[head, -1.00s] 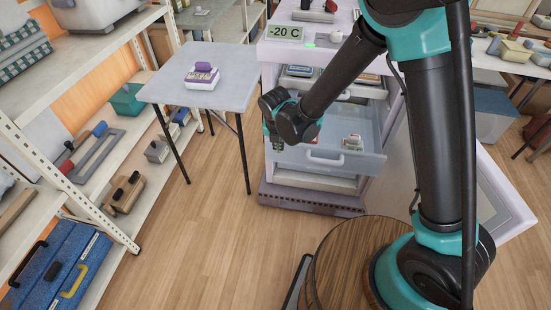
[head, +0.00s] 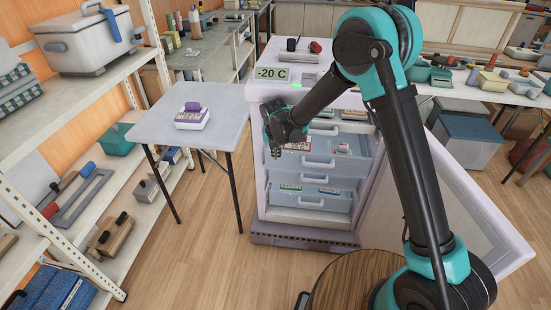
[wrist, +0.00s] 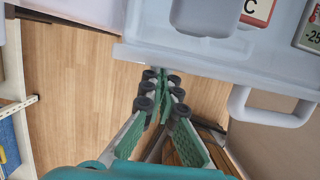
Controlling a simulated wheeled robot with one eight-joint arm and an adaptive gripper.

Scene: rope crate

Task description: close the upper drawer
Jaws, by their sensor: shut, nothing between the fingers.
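A pale freezer (head: 256,200) stands open with its translucent drawers showing. An upper drawer (head: 319,173) has a pale handle (head: 319,162) and boxes (head: 298,145) in it; it appears pulled out. Its depth relative to the drawers around it is hard to judge. My gripper (head: 275,151) is at its left end. In the wrist view, my gripper (wrist: 158,75) is shut and empty, with its fingertips near the edge of a pale drawer front (wrist: 180,62). I cannot tell whether they touch. That drawer's handle (wrist: 270,112) is to the right of the fingers.
A lower drawer (head: 312,201) shows labelled boxes. The freezer's open door (head: 440,205) is on the right. A small table (head: 160,130) with a purple-and-white item (head: 193,116) stands left of the freezer. Shelves (head: 90,70) line the left side.

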